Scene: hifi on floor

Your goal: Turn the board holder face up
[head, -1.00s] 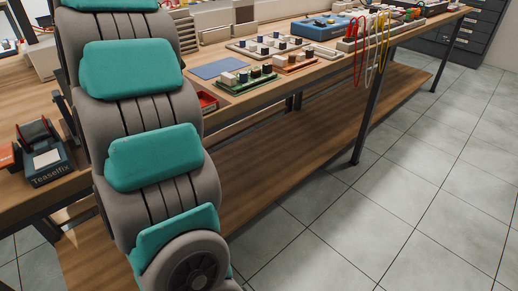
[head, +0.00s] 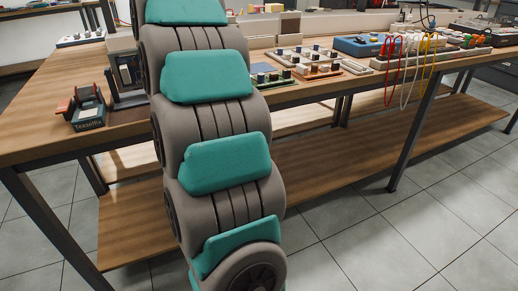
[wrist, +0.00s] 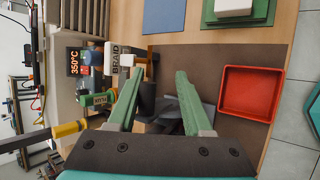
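I cannot tell for sure which face is up. My gripper (wrist: 160,75) shows in the wrist view with two green fingers apart, above a dark mat (wrist: 262,136). A dark cylinder and grey-blue parts (wrist: 168,108) lie below and between the fingers, partly hidden by them; I cannot tell what they belong to. The head view does not show my fingertips.
In the wrist view a red tray (wrist: 250,68) lies right of the fingers. A 350°C display unit (wrist: 83,62), a braid box (wrist: 118,58) and green-capped items crowd the left. In the head view a dark frame (head: 125,78) stands behind the Teaselfix block. The bench front-left (head: 45,140) is clear.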

